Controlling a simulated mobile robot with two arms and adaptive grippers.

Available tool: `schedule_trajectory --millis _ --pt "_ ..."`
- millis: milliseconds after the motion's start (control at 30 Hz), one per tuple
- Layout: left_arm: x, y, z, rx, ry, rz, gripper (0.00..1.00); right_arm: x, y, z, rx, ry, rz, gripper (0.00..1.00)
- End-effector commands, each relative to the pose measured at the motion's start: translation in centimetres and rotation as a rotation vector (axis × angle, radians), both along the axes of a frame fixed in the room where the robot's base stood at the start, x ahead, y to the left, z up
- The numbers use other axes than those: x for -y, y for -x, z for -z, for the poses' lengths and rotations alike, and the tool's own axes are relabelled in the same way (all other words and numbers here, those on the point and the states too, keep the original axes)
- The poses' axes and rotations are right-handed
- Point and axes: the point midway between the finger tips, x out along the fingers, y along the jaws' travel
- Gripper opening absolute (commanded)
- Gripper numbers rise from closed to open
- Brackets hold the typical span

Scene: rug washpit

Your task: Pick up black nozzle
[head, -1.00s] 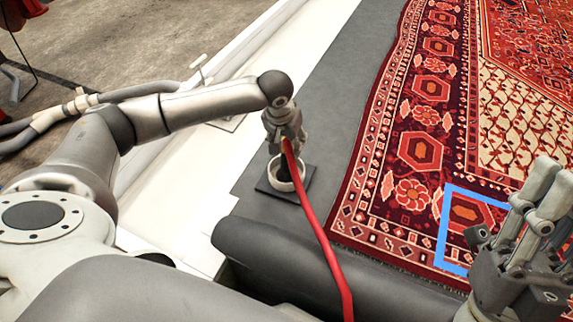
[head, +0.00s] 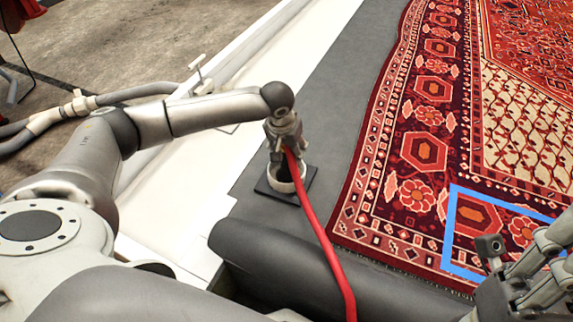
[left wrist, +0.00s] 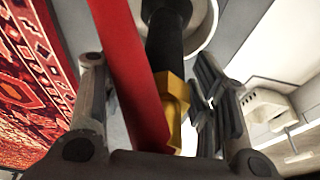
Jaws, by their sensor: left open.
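The black nozzle (left wrist: 163,40) stands in a white ring holder (head: 298,186) on a dark square base. In the left wrist view it shows with a yellow fitting (left wrist: 172,100) and a red hose (left wrist: 125,65) beside it. In the head view my left gripper (head: 284,150) hangs over the holder and hides most of the nozzle. In the left wrist view its fingers (left wrist: 150,75) are apart, with the nozzle's fitting and the hose between them. My right gripper (head: 530,260) is at the lower right over the rug, partly cut off.
The patterned red rug (head: 420,150) covers the right side, with a blue square outline (head: 452,225) on it. The red hose (head: 325,240) runs down toward the front, over a dark roll (head: 330,265). A white ledge (head: 290,60) and pale pipes (head: 75,106) lie to the left.

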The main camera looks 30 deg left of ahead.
Motion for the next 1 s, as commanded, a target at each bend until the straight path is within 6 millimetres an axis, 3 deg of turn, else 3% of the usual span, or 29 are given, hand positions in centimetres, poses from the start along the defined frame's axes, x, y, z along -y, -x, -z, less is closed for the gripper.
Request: schedule_trajectory --millis 67,433,767,1000 --pt "0.0 0.0 0.0 0.0 0.0 0.0 0.52 0.0 0.0 0.0 0.0 0.0 0.0 0.31" --pt "0.0 0.0 0.0 0.0 0.0 -0.001 0.05 0.0 0.0 0.0 -0.001 0.0 0.0 0.31" --pt "0.0 0.0 -0.4 0.001 0.001 -0.001 0.05 0.0 0.0 -0.3 -0.001 0.0 0.0 0.31" --pt "0.0 0.0 -2.2 0.002 0.002 0.0 0.05 0.0 0.0 -1.8 -0.001 0.0 0.0 0.31"
